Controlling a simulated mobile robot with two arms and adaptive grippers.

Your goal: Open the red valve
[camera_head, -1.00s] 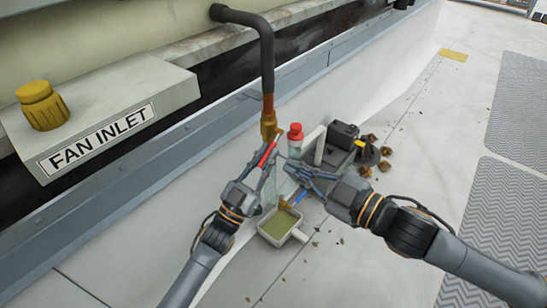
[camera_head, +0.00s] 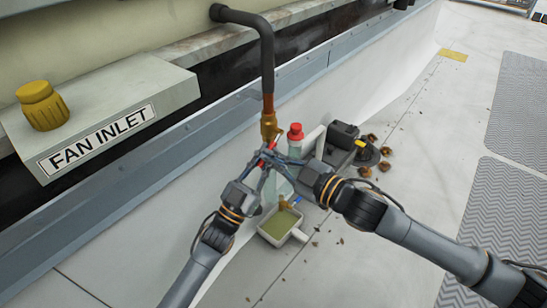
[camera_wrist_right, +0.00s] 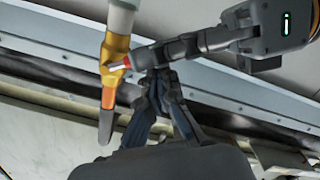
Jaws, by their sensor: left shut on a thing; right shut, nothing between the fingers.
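The red valve (camera_head: 271,144) is a red lever on a brass body (camera_head: 270,128) at the lower end of a vertical pipe. My left gripper (camera_head: 262,163) is shut on the red lever, and its fingers hide most of it. In the right wrist view the brass body (camera_wrist_right: 115,55) shows, with a small red part beside the left gripper's fingers (camera_wrist_right: 150,57). My right gripper (camera_head: 274,157) is shut and empty, its fingertips close beside the left fingers and the lever. I cannot tell whether they touch. It fills the lower middle of the right wrist view (camera_wrist_right: 160,80).
A clear bottle with a red cap (camera_head: 295,132) stands behind the grippers. A tray of greenish liquid (camera_head: 281,226) sits below. A black pump-like unit (camera_head: 342,143) and brown debris (camera_head: 366,171) lie to the right. A yellow knob (camera_head: 42,105) tops the fan inlet box (camera_head: 130,90).

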